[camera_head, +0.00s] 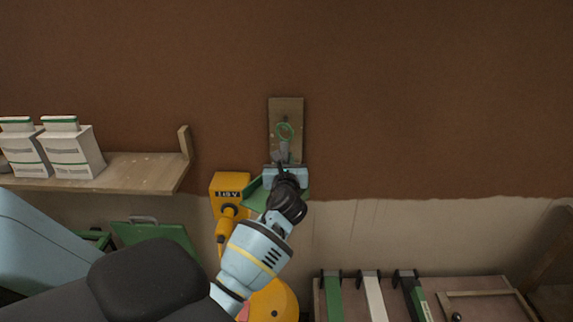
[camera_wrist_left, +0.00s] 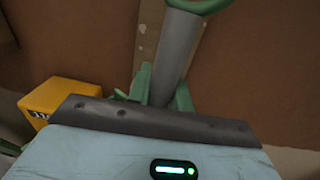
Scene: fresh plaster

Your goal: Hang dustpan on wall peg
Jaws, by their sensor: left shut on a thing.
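The dustpan has a green pan (camera_head: 256,194), a grey handle and a green hanging ring (camera_head: 284,131) at the handle's top. My left gripper (camera_head: 284,166) is shut on the dustpan and holds it upright, ring up, in front of a wooden board (camera_head: 287,104) on the wall. The peg (camera_head: 284,118) shows small and dark at the ring's upper part; I cannot tell whether it passes through the ring. My wrist and gripper hide much of the pan. In the left wrist view the grey handle (camera_wrist_left: 178,55) rises beyond the gripper. My right gripper is not in view.
A wooden shelf (camera_head: 130,172) with white cartons (camera_head: 72,148) is on the left. A yellow box (camera_head: 230,184) stands close left of the pan. A table with green and white bars (camera_head: 374,297) is at lower right. The brown wall right of the board is bare.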

